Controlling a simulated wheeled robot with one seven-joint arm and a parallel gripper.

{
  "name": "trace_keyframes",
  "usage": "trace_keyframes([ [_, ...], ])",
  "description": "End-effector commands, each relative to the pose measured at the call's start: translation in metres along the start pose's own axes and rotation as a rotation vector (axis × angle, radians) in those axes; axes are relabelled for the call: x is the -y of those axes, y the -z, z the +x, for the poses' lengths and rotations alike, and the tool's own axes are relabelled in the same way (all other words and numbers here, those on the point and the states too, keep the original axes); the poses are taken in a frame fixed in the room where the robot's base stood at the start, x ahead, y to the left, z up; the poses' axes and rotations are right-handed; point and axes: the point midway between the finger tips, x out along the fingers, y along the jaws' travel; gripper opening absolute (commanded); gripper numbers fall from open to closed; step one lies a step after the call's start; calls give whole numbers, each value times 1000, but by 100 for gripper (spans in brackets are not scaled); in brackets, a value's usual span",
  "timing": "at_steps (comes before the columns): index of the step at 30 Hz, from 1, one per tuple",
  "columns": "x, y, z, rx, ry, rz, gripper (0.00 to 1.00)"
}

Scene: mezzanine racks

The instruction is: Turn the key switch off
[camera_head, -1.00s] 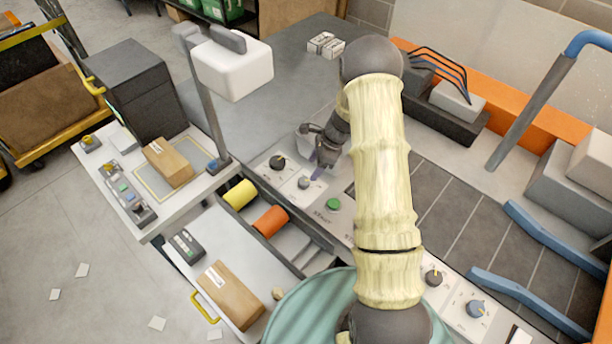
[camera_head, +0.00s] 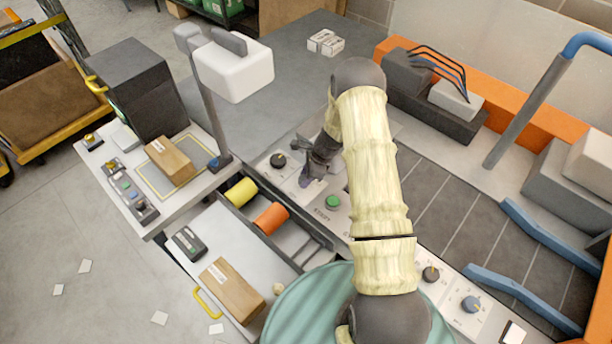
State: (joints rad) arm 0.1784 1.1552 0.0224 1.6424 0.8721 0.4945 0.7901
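My gripper (camera_head: 307,179) points down at the control panel (camera_head: 283,178), low over its left part between a black round knob (camera_head: 278,160) and a green button (camera_head: 333,202). A small grey switch showed at this spot earlier and may be the key switch. My gripper now covers it, so I cannot see its position or whether the fingers touch it. The fingertips are small and dark purple, and their opening cannot be made out. On the panel's near right part are another dark knob (camera_head: 431,274) and a blue-grey knob (camera_head: 471,304).
A yellow roll (camera_head: 241,192) and an orange roll (camera_head: 271,218) lie in the open bay beside the panel. A white device on a post (camera_head: 232,68) rises at the left. Blue rails (camera_head: 535,240) and a grey roller bed (camera_head: 450,200) lie right of my arm.

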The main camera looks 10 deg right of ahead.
Motion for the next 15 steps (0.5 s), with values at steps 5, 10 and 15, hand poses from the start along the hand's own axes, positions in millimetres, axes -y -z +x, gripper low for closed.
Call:
trace_keyframes([
  [5, 0, 0, 0, 0, 1, 0, 13],
  [10, 1, 0, 0, 0, -3, -11, 13],
  [15, 1, 1, 1, -1, -18, -50, 13],
])
